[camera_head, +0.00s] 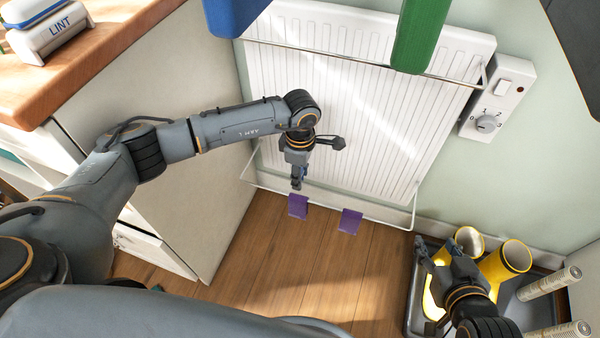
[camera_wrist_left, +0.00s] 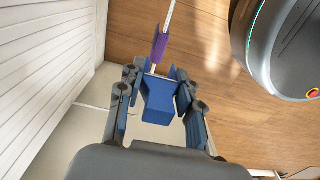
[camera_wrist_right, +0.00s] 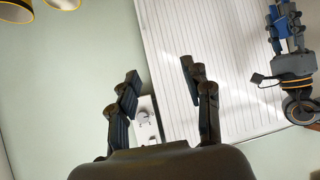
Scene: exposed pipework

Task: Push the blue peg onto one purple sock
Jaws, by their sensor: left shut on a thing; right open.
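My left gripper (camera_head: 297,180) is shut on the blue peg (camera_wrist_left: 158,100), which shows between its fingers in the left wrist view. It is at the radiator's low front rail, just above one purple sock (camera_head: 298,206). That sock shows as a narrow purple strip on the rail beyond the peg in the left wrist view (camera_wrist_left: 160,46). I cannot tell whether peg and sock touch. A second purple sock (camera_head: 350,221) hangs further right on the rail. My right gripper (camera_head: 438,252) is open and empty near the boots; its spread fingers show in the right wrist view (camera_wrist_right: 160,75).
A white radiator (camera_head: 350,110) stands against the wall, with a blue item (camera_head: 232,15) and a green item (camera_head: 420,35) in front of its top. A tray (camera_head: 411,300) with yellow boots (camera_head: 508,262) stands at the right. A cabinet (camera_head: 190,200) is at the left.

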